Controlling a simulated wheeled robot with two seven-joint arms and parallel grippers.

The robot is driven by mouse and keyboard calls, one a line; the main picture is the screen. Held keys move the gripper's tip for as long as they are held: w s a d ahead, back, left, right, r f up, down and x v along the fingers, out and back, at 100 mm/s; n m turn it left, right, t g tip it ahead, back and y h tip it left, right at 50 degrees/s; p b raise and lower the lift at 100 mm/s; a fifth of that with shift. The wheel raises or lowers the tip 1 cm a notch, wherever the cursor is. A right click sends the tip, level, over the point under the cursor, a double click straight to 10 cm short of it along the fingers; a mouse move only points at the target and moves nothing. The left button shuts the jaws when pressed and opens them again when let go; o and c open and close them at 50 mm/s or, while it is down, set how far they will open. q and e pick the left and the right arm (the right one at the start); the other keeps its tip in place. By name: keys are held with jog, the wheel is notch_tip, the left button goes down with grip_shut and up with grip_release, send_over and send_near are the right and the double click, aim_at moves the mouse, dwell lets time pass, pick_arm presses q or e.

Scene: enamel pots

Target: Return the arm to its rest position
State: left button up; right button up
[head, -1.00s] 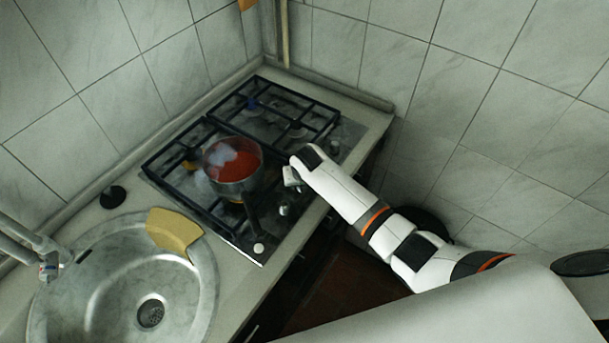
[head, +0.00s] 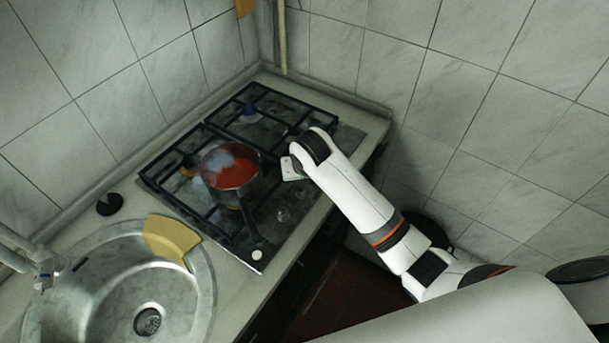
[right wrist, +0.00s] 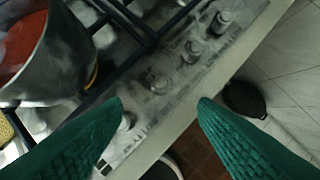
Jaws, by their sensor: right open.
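My right arm reaches in from the right in the head view, and its wrist is beside the stove's front edge, right of the pot. In the right wrist view my right gripper (right wrist: 160,100) is open, with two green fingers apart and nothing between them. They are over the edge of the stove, by its knobs. A metal pot (head: 232,173) with red contents and a dark handle stands on the gas stove (head: 160,190). The pot also shows at the upper left of the right wrist view (right wrist: 70,60). My left gripper is not in view.
A round sink (head: 105,295) with a yellow cloth or sponge (head: 172,238) on its rim is left of the stove. Tiled walls close in the back and right. A dark round object (right wrist: 244,98) is low on the floor beyond the counter edge.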

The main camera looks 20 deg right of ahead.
dwell(0.3)
jog(key=s+d+n+g, duration=0.1)
jog(key=s+d+n, duration=0.1)
jog(key=s, duration=1.2)
jog(key=s+d+n, duration=0.2)
jog(key=s, duration=1.2)
notch_tip(320, 180, down, 32)
jog(key=s+g+b, duration=0.1)
jog(key=s+b, duration=0.1)
jog(key=b, duration=0.4)
jog(key=s+d+f+b, duration=0.1)
jog(key=s+f+b, duration=0.1)
jog(key=s+f, duration=0.6)
jog(key=s+d+f+g+b, duration=0.1)
jog(key=s+d+f+b, duration=0.1)
jog(key=s+f, duration=0.6)
notch_tip(320, 180, down, 5)
jog(key=shift+f+g+y, duration=0.15)
jog(key=shift+g+y, duration=0.15)
